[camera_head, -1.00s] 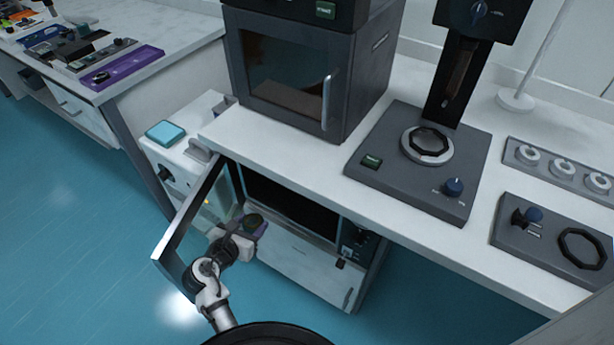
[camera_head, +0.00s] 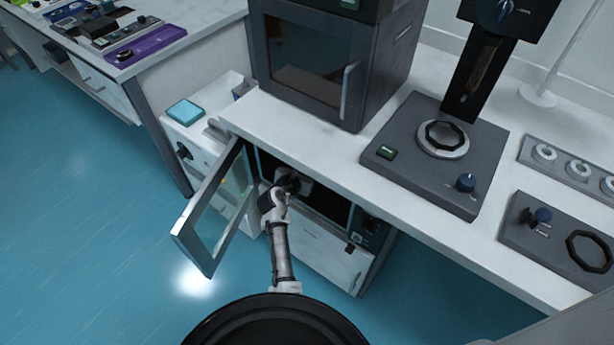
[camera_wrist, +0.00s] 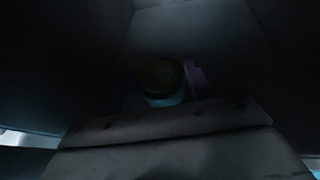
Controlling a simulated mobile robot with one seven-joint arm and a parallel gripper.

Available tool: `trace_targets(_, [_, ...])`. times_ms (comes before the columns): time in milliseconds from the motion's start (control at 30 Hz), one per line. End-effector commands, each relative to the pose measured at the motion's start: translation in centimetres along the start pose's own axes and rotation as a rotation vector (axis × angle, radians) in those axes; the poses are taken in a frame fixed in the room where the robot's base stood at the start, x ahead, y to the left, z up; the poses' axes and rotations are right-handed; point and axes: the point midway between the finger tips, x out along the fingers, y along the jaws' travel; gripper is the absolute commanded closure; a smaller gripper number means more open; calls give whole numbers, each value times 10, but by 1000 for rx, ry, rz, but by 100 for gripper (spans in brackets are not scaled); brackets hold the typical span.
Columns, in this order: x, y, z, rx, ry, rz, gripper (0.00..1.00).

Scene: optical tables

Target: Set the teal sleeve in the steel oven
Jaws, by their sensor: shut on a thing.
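The steel oven (camera_head: 330,225) under the bench has its glass door (camera_head: 222,200) swung open to the left. My gripper (camera_wrist: 163,92) reaches through its front opening; in the head view only the wrist and arm show and the fingertips are hidden inside. In the dark wrist view, the teal sleeve (camera_wrist: 166,100) shows as a small round piece with a dark yellowish top. It sits between the purple-tinted fingers, and my gripper is shut on it. The sleeve appears roughly upright. I cannot tell whether it touches the oven floor.
A dark grey cabinet (camera_head: 315,60) with its door shut stands on the bench above. A white unit with a teal pad (camera_head: 185,111) is left of the open oven. The open door stands close to my arm's left. The bench edge overhangs the opening.

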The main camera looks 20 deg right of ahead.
Motion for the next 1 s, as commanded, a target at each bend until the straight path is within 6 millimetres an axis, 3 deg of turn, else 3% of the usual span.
trace_targets(300, [15, 0, -35, -2, 0, -1, 79])
trace_targets(800, [22, -1, -42, 0, -1, 0, 79])
trace_targets(833, [22, -1, -42, 0, 0, -1, 44])
trace_targets(1000, [21, -1, -42, 1, 0, -1, 25])
